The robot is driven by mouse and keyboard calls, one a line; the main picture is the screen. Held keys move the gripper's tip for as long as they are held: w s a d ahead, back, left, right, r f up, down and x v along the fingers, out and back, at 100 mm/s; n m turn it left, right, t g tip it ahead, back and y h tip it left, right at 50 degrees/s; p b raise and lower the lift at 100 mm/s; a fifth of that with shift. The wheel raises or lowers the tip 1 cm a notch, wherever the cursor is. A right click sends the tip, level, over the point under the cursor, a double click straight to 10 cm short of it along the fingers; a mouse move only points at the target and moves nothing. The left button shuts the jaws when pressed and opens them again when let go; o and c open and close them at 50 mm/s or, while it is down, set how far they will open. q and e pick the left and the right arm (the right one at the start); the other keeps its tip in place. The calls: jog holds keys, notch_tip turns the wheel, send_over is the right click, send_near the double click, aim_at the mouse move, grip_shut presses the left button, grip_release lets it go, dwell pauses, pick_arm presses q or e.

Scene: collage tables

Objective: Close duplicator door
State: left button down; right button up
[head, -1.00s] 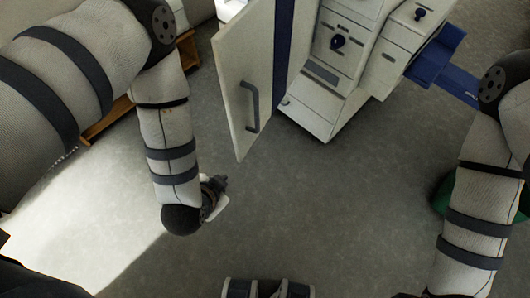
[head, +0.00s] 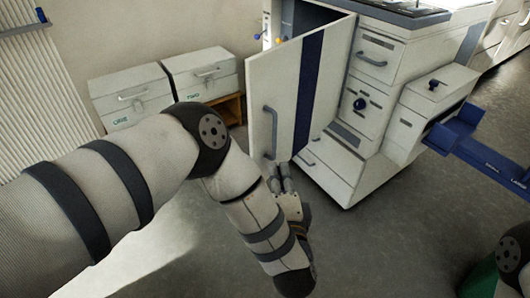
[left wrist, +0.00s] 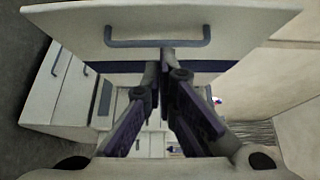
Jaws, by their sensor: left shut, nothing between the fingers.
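The duplicator (head: 375,100) is a white cabinet at the upper middle right of the head view. Its door (head: 290,90), white with a dark blue vertical stripe, stands open, with a grey handle (head: 270,132) near its left edge. My left gripper (head: 282,170) is shut and empty by the lower edge of the door, just below and right of the handle. Whether it touches the door cannot be told. In the left wrist view the door (left wrist: 240,25) and its handle (left wrist: 157,43) lie beyond the shut fingertips (left wrist: 166,62). My right gripper is out of view.
Two white boxes, marked ONE (head: 130,92) and TWO (head: 203,72), stand on a wooden shelf (head: 232,107) at the back left. A blue tray (head: 475,150) juts from the machine's right side.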

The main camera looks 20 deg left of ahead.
pick_arm(q)
send_near(263, 132)
jog(key=w+d, duration=0.2)
jog(key=w, duration=0.1)
jog(key=shift+w+a, duration=0.3)
jog(key=shift+a, duration=0.65)
jog(key=shift+w+a, duration=0.3)
jog(key=shift+a, duration=0.65)
